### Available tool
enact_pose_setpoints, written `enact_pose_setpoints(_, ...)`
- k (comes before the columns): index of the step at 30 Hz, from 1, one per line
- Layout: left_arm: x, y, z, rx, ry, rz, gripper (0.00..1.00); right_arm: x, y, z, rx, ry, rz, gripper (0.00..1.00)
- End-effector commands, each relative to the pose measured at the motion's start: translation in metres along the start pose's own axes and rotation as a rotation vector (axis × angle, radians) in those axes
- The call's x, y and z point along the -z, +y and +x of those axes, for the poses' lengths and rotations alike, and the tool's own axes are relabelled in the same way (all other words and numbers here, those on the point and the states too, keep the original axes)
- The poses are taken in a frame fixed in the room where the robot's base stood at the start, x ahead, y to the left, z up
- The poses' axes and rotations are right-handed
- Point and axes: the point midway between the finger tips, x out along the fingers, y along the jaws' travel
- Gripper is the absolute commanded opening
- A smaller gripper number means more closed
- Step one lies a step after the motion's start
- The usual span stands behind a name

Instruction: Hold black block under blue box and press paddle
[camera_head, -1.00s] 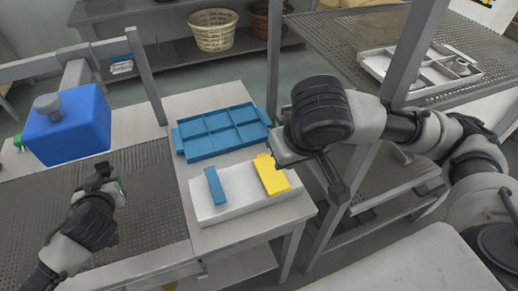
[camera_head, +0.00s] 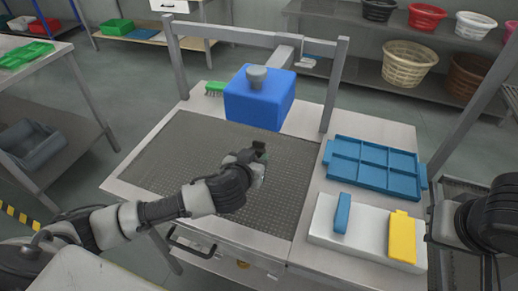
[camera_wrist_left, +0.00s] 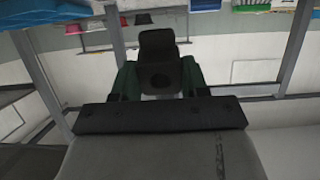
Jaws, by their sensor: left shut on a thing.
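The blue box (camera_head: 258,102) with a grey knob on top is held up above the dark perforated surface of the work table, between the posts of a grey frame. My left gripper (camera_head: 259,160) is shut on the black block (camera_head: 259,147), just below and in front of the box in the head view. The block also shows between the fingers in the left wrist view (camera_wrist_left: 157,62). I cannot tell whether it touches the box.
A blue compartment tray (camera_head: 373,166) lies on the table's right side. A green brush (camera_head: 214,88) lies at the back left. The perforated surface (camera_head: 180,160) is clear left of my gripper.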

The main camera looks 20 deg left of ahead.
Motion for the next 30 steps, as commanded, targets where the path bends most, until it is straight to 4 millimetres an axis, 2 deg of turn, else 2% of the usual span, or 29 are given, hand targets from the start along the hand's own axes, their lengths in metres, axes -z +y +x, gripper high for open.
enact_pose_setpoints(21,-0.026,0.000,-0.066,0.000,0.002,0.000,0.07,0.003,0.000,-0.007,0.000,0.000,0.000,0.00)
enact_pose_setpoints(30,-0.029,0.000,-0.074,0.001,0.004,0.001,0.07,0.003,0.000,-0.007,0.000,0.000,0.000,0.00)
